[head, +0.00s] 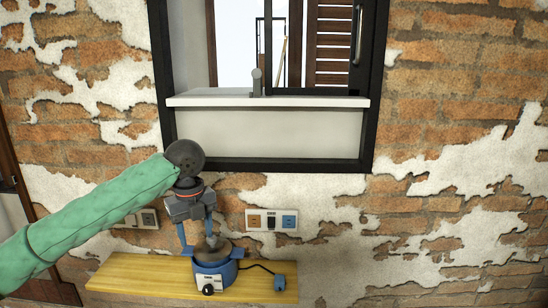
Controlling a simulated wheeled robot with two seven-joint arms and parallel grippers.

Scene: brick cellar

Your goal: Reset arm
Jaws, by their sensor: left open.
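My left arm (95,222), in a green sleeve, comes in from the left in the head view. My left gripper (196,236) points down at its end, with its two fingers apart. It is above and in front of a blue appliance (228,272) with a grey round top, white front panel and black knob. The fingers overlap the appliance's top in the picture; I cannot tell whether they touch it. I see nothing held between them. My right gripper is not in view.
The appliance stands on a wooden shelf (130,274) against the brick wall. Its black cord runs to a blue plug (279,282) lying on the shelf. Wall sockets (272,220) sit above. A black-framed window (368,130) is higher up. The shelf's left part is clear.

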